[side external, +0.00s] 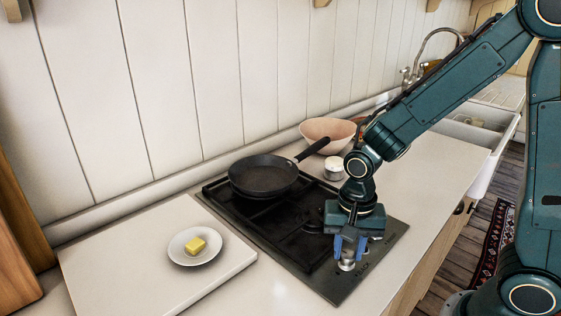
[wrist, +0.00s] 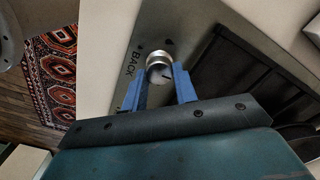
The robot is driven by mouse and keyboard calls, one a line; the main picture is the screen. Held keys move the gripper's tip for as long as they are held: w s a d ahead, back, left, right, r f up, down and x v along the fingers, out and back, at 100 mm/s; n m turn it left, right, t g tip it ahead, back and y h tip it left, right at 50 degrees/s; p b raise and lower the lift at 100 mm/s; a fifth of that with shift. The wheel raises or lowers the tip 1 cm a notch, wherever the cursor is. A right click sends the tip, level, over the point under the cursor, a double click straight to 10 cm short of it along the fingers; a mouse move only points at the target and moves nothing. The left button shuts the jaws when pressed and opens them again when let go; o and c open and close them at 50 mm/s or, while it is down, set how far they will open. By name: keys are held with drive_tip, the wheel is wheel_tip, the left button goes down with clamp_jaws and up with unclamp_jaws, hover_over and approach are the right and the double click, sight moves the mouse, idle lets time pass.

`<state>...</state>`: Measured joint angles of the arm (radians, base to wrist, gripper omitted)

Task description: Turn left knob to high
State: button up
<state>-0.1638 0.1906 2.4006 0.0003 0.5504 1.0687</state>
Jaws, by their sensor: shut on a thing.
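The left knob (side external: 346,265) is a round silver knob at the front edge of the black hob (side external: 331,287). My gripper (side external: 348,250) reaches down over it with two blue fingers. In the wrist view my gripper (wrist: 160,84) has one finger on each side of the knob (wrist: 158,64) and is shut on it. A small dark mark shows on the knob's face, but I cannot read its setting. Lettering that reads BACK is printed on the panel beside it. Another knob is mostly hidden behind my gripper.
A dark frying pan (side external: 263,176) sits on the hob's back left, its handle pointing right. A pink bowl (side external: 327,131) and a small white pot (side external: 334,168) stand behind. A plate (side external: 180,253) with butter (side external: 195,245) rests on a pale board (side external: 120,278) at left.

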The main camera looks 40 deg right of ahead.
drive_tip(key=n, duration=0.4)
drive_tip(key=shift+n, duration=0.4)
drive_tip(key=n, duration=0.4)
drive_tip(key=shift+a+n, duration=0.1)
drive_tip(key=shift+n, duration=0.2)
drive_tip(key=n, duration=0.4)
drive_tip(key=shift+a+n, duration=0.1)
drive_tip(key=shift+n, duration=2.1)
drive_tip(key=o, duration=1)
drive_tip(key=shift+c, duration=0.2)
